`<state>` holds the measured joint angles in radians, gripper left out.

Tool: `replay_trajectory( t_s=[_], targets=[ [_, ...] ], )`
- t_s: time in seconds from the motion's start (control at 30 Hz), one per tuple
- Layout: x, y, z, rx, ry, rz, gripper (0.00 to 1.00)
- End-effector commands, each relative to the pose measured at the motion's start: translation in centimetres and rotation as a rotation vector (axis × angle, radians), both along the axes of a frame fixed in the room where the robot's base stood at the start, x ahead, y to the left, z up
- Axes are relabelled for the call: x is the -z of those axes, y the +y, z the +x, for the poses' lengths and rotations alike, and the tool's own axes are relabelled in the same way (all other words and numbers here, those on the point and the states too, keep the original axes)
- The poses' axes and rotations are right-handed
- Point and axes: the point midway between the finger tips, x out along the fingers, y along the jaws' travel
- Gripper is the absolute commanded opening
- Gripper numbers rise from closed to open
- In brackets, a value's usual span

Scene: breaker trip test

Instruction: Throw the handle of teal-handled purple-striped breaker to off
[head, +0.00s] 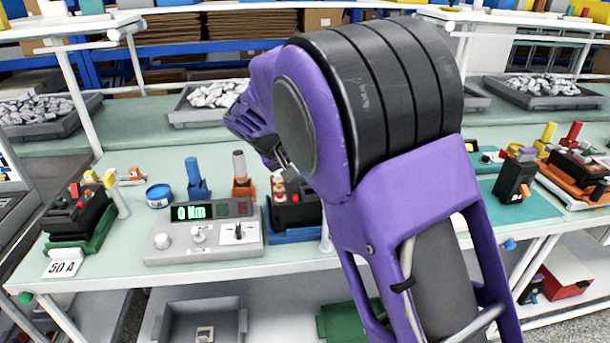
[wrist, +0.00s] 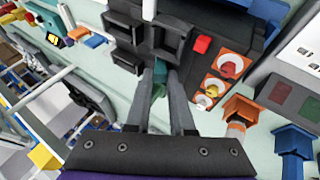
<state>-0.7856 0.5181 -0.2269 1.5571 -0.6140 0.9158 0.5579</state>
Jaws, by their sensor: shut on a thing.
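The black breaker (head: 294,213) sits in a blue holder (head: 285,236) on the bench, right of the torque readout box; my arm covers its right part. In the wrist view the black breaker (wrist: 150,35) fills the upper middle, with its teal handle (wrist: 160,80) between my fingertips. My gripper (wrist: 163,88) is shut on the teal handle. In the head view my gripper (head: 281,160) reaches down to the breaker, and the handle is hidden there. I cannot make out a purple stripe or the handle's exact throw position.
A grey box (head: 205,232) reading "0 Nm" stands just left of the breaker. Blue (head: 197,182) and orange (head: 242,180) upright pieces stand behind it. Another breaker (head: 75,215) is at far left, by a "50 A" card (head: 62,268). More breakers (head: 515,178) stand at right.

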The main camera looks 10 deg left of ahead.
Motion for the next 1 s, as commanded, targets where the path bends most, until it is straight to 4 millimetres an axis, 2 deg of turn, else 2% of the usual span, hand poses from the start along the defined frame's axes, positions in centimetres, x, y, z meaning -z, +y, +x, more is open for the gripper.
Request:
replay_trajectory(
  t_s=[0.53, 0.57, 0.6, 1.0],
  targets=[
    [0.21, -0.06, -0.04, 0.003, -0.003, -0.026, 0.0],
    [0.21, -0.06, -0.04, 0.003, -0.003, -0.026, 0.26],
    [0.23, -0.06, -0.04, 0.003, -0.003, -0.026, 0.33],
    [-0.45, 0.31, -0.34, 0.0, -0.005, -0.022, 0.34]
  ],
)
